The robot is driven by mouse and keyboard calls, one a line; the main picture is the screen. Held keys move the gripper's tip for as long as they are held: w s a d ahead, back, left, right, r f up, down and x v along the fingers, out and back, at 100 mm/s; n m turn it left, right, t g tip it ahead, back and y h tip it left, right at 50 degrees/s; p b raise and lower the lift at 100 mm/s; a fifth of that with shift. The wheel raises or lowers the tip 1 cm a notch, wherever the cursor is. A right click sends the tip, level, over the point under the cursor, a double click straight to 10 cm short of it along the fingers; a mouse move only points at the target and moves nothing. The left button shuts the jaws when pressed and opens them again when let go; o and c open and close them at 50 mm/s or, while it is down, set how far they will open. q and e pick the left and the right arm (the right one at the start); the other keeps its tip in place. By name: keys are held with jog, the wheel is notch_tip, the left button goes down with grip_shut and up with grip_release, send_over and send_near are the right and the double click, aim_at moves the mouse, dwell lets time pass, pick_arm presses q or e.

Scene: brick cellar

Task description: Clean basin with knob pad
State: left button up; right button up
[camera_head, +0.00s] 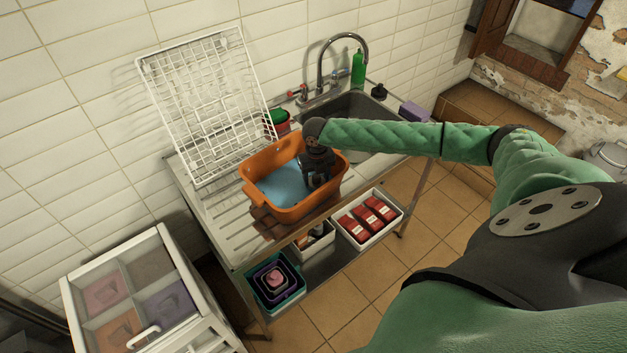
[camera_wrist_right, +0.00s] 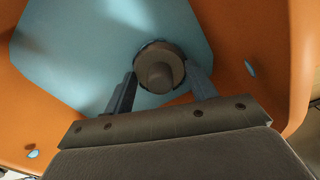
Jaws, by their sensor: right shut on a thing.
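The orange basin (camera_head: 262,172) stands on a brown slatted board on the sink's drainboard. A blue surface (camera_head: 283,187) covers much of its bottom; I cannot tell whether it is water or a coating. My right gripper (camera_head: 318,180) reaches down into the basin near its right side. In the right wrist view my right gripper (camera_wrist_right: 160,92) is shut on the dark round knob (camera_wrist_right: 159,68) of the pad, over the blue surface (camera_wrist_right: 75,55). The pad's underside is hidden. The orange basin wall (camera_wrist_right: 255,40) curves around it. My left gripper is not in view.
A white wire rack (camera_head: 205,105) leans on the tiled wall behind the basin. The metal sink (camera_head: 355,108) with tap (camera_head: 322,75) and green bottle (camera_head: 358,68) is behind my right arm. Below are a white tray of red packs (camera_head: 343,236) and nested tubs (camera_head: 258,297).

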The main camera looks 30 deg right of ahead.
jog(key=shift+w+d+b, duration=0.25)
jog(key=shift+w+d, duration=0.05)
jog(key=shift+w, duration=0.5)
jog(key=shift+w+d+b, duration=0.2)
jog(key=shift+w+d, duration=0.15)
jog(key=shift+w, duration=0.5)
jog(key=shift+w+d+b, duration=0.25)
jog(key=shift+w+d, duration=0.05)
jog(key=shift+w, duration=0.5)
